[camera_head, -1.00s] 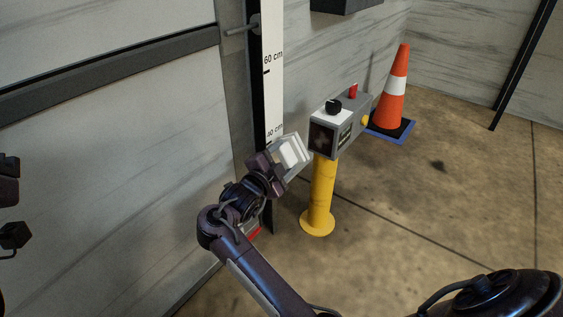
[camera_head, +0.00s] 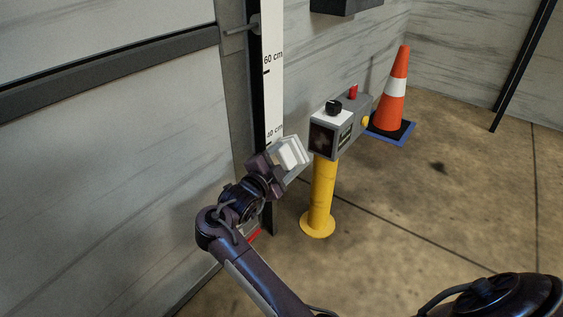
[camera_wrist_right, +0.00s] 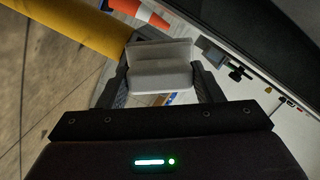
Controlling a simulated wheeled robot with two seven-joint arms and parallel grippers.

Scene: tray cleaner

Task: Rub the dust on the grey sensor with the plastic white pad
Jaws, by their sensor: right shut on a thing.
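The grey sensor (camera_head: 342,132) is a box on top of a yellow post, with a dark front face that looks brownish. My right gripper (camera_head: 283,157) is shut on the white pad (camera_head: 292,153), left of the sensor's dark face and a little lower. A small gap shows between pad and sensor. In the right wrist view the pad (camera_wrist_right: 159,72) sits between the two fingers (camera_wrist_right: 160,88); the sensor's face is not clearly seen there.
The yellow post (camera_head: 322,195) stands on the floor under the sensor. An orange cone (camera_head: 395,100) on a blue-edged base stands behind it. A height scale (camera_head: 272,90) and a wall panel (camera_head: 110,170) are at the left. The floor at right is open.

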